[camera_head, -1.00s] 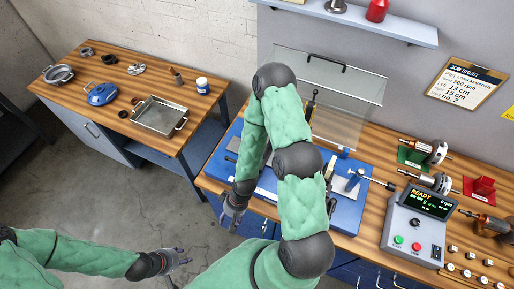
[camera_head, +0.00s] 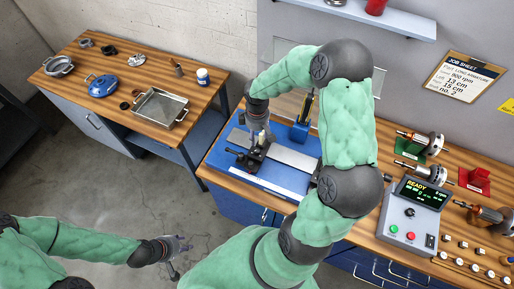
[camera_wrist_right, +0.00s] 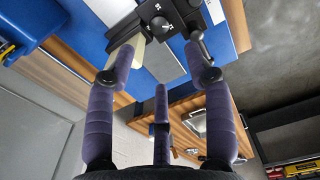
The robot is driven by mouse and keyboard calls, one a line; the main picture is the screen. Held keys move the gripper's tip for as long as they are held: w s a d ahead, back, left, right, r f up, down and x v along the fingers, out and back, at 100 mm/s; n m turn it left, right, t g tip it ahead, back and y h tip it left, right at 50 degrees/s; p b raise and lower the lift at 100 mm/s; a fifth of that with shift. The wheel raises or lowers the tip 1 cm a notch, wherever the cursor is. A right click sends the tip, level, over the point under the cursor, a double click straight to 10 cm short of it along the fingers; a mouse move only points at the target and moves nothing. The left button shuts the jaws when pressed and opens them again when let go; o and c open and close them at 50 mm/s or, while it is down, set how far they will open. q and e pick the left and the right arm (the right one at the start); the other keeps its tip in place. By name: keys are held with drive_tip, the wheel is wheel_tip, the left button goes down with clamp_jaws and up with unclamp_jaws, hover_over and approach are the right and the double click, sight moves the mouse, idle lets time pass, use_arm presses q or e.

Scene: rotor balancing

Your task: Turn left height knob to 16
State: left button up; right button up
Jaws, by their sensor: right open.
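The blue balancing machine bed (camera_head: 285,175) lies on the right-hand bench, with a black left support (camera_head: 247,158) at its left end. In the wrist view this black support (camera_wrist_right: 160,18) carries small white marks, too small to read, and a dark knob with a short arm (camera_wrist_right: 200,42). My right gripper (camera_head: 258,122) is just above the support, and my arm hides part of it. In the wrist view its purple fingers (camera_wrist_right: 160,78) are spread and empty, one close to the knob; contact cannot be told. My left gripper (camera_head: 176,256) is open and empty over the floor.
A control box (camera_head: 416,205) with a lit READY display stands right of the bed. A job sheet (camera_head: 466,77) hangs on the wall. A second bench (camera_head: 110,112) with a metal tray (camera_head: 160,109) stands left.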

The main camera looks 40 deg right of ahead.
sight(257, 150)
wheel_tip(257, 150, down, 11)
drive_tip(key=shift+r, duration=0.15)
idle(0.4)
drive_tip(key=shift+c, duration=0.2)
clamp_jaws()
